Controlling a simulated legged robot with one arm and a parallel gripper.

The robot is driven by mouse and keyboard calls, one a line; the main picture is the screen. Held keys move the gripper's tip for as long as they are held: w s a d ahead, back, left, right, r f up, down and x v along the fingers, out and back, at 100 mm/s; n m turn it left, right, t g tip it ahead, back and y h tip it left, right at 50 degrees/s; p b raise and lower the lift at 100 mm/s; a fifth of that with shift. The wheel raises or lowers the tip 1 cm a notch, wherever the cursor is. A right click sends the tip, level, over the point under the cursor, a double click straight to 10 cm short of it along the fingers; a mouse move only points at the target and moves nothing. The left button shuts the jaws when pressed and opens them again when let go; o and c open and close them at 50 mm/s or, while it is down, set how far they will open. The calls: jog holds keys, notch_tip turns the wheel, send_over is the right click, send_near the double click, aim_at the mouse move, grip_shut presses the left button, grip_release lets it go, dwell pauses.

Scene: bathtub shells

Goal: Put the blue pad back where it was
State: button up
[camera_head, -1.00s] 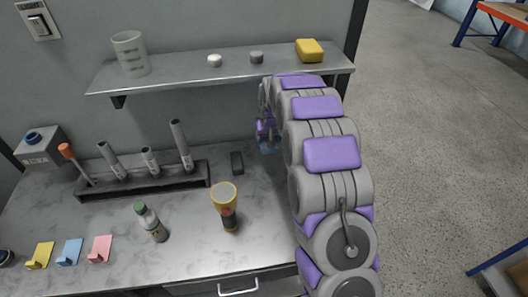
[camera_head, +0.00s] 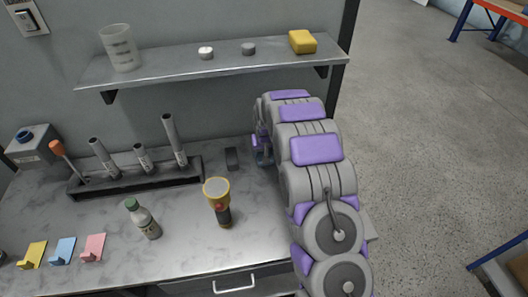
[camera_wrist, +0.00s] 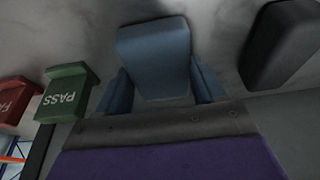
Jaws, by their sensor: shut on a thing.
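The blue pad (camera_wrist: 153,52) sits between the two blue-grey fingers of my gripper (camera_wrist: 162,82) in the wrist view. My gripper is shut on it, and the pad's broad face points towards the wrist camera. In the head view my gripper (camera_head: 263,154) hangs low over the right part of the grey counter, just right of a dark block (camera_head: 232,159), mostly hidden by my arm. I cannot tell whether the pad touches the counter.
In the wrist view a green PASS block (camera_wrist: 68,92) and a red block (camera_wrist: 17,100) stand left, the dark block (camera_wrist: 283,42) right. The shelf (camera_head: 200,70) is above. Small yellow, light-blue and pink pieces (camera_head: 93,247) lie front left.

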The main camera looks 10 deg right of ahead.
jog(key=o, duration=0.6)
jog(key=shift+a, duration=0.1)
jog(key=o, duration=0.4)
jog(key=shift+a, duration=0.45)
jog(key=shift+d, duration=0.1)
jog(key=shift+d, duration=0.15)
